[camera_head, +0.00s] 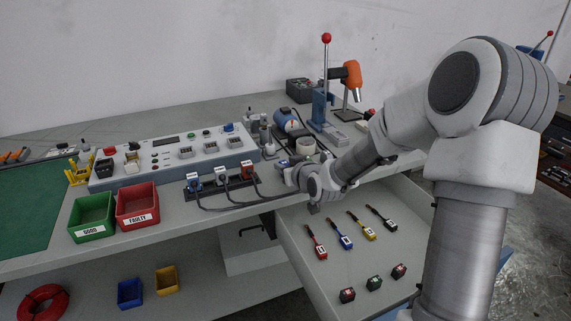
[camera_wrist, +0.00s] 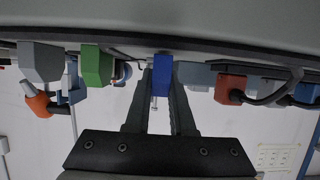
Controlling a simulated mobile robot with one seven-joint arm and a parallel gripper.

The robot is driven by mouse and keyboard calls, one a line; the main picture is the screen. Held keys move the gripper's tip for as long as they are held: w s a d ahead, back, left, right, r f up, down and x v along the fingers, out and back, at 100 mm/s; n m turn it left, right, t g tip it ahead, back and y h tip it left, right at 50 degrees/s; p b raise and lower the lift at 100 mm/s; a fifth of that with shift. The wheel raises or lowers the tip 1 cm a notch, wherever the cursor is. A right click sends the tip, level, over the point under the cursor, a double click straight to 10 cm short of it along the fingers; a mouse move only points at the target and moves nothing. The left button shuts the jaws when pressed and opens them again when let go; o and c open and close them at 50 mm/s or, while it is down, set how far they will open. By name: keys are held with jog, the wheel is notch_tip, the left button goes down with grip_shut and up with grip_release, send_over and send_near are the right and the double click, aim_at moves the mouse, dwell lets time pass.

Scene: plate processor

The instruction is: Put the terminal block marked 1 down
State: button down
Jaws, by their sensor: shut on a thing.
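My gripper (camera_wrist: 162,84) is shut on a small blue block (camera_wrist: 161,72), which sits between the fingertips in the wrist view. I take it for the terminal block, but no mark 1 is readable on it. In the head view my gripper (camera_head: 287,172) is at the bench's front edge, right of the black socket strip, and is small and partly hidden by my wrist. Whether the block touches the bench cannot be told.
An open drawer (camera_head: 325,272) below holds labelled tools and small dark blocks. A green bin (camera_head: 92,232) and a red bin (camera_head: 137,224) stand left. The control panel (camera_head: 175,160) stands behind. The socket strip (camera_head: 221,189) has cabled plugs.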

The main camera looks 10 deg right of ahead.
jog(key=shift+f, duration=0.2)
jog(key=c, duration=0.8)
grip_release()
jog(key=shift+o, duration=0.2)
